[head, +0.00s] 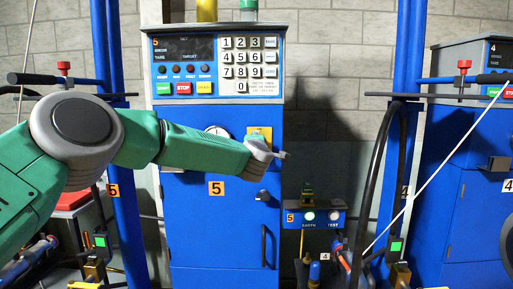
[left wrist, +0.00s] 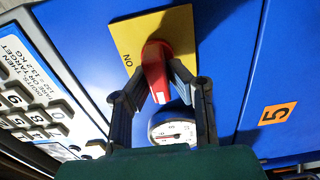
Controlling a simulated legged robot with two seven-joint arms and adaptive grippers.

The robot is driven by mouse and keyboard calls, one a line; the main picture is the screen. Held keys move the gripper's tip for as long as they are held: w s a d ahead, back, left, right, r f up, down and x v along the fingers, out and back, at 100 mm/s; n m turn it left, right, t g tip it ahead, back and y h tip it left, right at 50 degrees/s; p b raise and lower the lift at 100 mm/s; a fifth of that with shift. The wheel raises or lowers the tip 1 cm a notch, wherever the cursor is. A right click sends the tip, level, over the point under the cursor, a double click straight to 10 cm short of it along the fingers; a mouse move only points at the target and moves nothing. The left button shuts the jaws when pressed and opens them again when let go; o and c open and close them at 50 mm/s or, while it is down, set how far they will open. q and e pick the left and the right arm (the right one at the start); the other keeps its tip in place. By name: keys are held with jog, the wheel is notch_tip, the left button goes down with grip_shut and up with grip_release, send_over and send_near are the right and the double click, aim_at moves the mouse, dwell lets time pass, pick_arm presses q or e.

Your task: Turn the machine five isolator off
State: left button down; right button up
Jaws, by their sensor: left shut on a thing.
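The machine five isolator has a yellow plate (left wrist: 128,42) marked "ON" and a red handle (left wrist: 155,65), both on the blue front of machine five. In the head view the yellow plate (head: 262,132) shows just below the keypad panel, partly covered by my gripper. My left gripper (head: 272,154) is at the isolator. In the left wrist view my left gripper (left wrist: 160,92) has its fingers on either side of the red handle, shut on it. The handle's lower end lies between the fingers. My right gripper is in neither view.
The keypad panel (head: 249,65) of machine five sits just above the isolator. A round dial (head: 216,131) is beside it. A door handle (head: 263,245) and a small earth/test box (head: 315,217) are lower. Machine four (head: 470,190) stands at the right.

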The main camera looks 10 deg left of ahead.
pick_arm(q)
jog(key=shift+f, duration=0.4)
jog(key=c, duration=1.5)
grip_release()
jog(key=shift+c, duration=0.2)
jog(key=shift+r, duration=0.15)
jog(key=shift+a, duration=0.1)
jog(key=shift+s, duration=0.1)
jog(key=s+d, duration=0.2)
jog(key=s, duration=0.9)
jog(key=shift+s+d, duration=0.2)
jog(key=shift+s, duration=0.1)
